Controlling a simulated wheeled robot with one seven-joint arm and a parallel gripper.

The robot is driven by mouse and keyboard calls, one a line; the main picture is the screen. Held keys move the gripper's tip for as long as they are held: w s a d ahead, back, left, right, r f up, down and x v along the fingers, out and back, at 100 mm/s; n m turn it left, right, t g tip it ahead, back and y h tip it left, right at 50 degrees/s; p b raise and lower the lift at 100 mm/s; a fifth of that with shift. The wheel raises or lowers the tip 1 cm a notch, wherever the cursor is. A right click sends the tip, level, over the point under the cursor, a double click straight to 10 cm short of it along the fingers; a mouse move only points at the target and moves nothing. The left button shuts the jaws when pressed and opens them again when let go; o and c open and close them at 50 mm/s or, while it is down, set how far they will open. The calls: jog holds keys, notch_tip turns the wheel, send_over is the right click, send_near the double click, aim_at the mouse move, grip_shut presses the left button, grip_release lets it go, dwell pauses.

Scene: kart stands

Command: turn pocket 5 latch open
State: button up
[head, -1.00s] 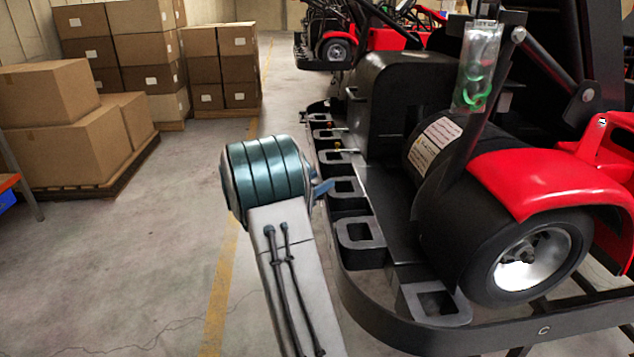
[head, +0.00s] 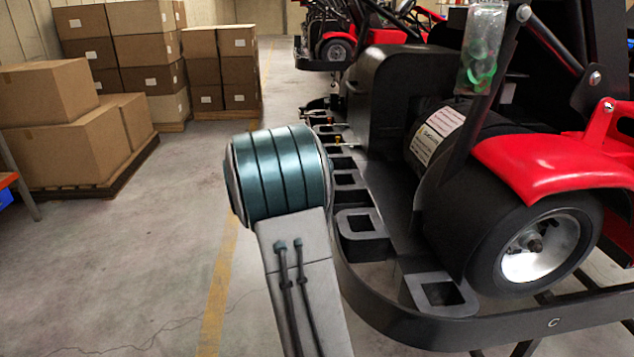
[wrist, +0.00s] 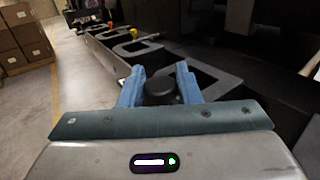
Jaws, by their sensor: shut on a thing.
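My gripper (wrist: 158,71) shows in the wrist view, with its two blue fingers closed around a dark round knob (wrist: 160,90). The knob sits at the edge of the kart stand, right beside a grey square pocket (wrist: 226,81). No number on that pocket can be read, and how far the latch is turned cannot be told. In the head view my own teal wrist joint and grey arm link hide the gripper and the knob. The row of square pockets runs along the stand's rim, with two near ones in clear sight (head: 362,234) (head: 440,294).
Yellow and red knobs (wrist: 132,33) lie farther along the row. Cardboard boxes (head: 65,145) stand at left. The floor between is clear.

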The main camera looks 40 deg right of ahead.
jog(key=shift+s+f+n+t+y+b, duration=0.1)
jog(key=shift+f+n+t+y+b, duration=0.15)
jog(key=shift+n+t+y+b, duration=0.9)
jog(key=shift+t+h+b, duration=0.35)
jog(key=shift+b, duration=0.4)
jog(key=shift+r, duration=0.2)
jog(key=o, duration=0.9)
jog(key=shift+a, duration=0.1)
jog(key=v, duration=1.3)
jog(key=shift+s+a+r+p, duration=0.1)
jog(key=shift+s+a+p, duration=0.1)
jog(key=shift+s+p, duration=0.1)
